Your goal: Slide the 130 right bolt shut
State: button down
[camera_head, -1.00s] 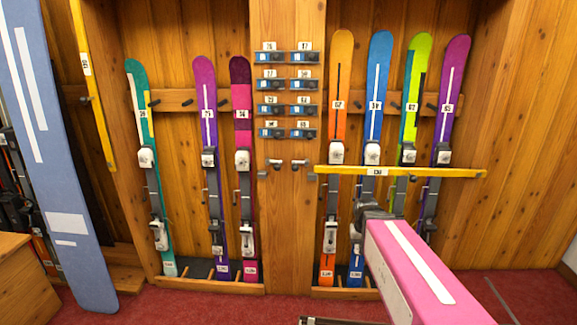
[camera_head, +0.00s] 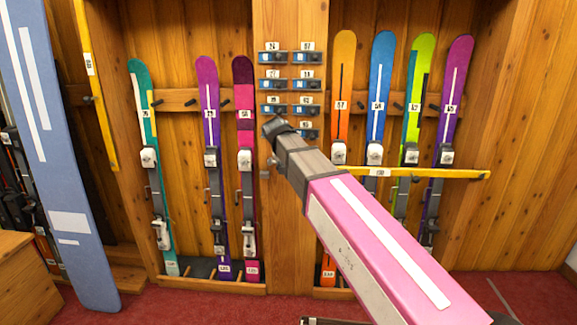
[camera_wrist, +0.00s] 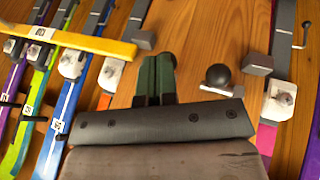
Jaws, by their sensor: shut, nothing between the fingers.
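The yellow bar labelled 130 (camera_head: 430,173) lies level across the right ski bay; it also shows in the wrist view (camera_wrist: 60,38). A grey block (camera_wrist: 144,40) sits by its post-side end. My gripper (camera_wrist: 155,78) is shut and empty, with its green fingers pointing at the wooden post beside that bar end. In the head view my arm and wrist cover the right bolt; in the wrist view the fingers hide most or all of it. The neighbouring left bolt's black knob (camera_wrist: 218,76) shows to the right of the fingers, near another grey block (camera_wrist: 258,64). I cannot tell whether the fingers touch the right bolt.
Several skis stand in the right bay, including a blue ski (camera_head: 382,75), and a magenta ski (camera_head: 243,110) stands left of the post. Numbered blue-and-grey holders (camera_head: 304,84) are on the post above. A raised yellow bar (camera_head: 95,90) and a blue board (camera_head: 60,170) are at left.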

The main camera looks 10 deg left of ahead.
jog(key=a+r+t, duration=0.1)
jog(key=a+r, duration=0.4)
jog(key=r, duration=0.1)
jog(key=shift+s+a, duration=0.3)
jog(key=shift+a, duration=0.05)
jog(key=x, duration=0.9)
jog(key=shift+w+d+f, duration=0.2)
jog(key=shift+d+f, duration=0.05)
jog(key=shift+f, duration=0.05)
jog(key=shift+d, duration=0.15)
jog(key=shift+w+d, duration=0.15)
jog(key=shift+d, duration=2)
jog(key=shift+d, duration=0.1)
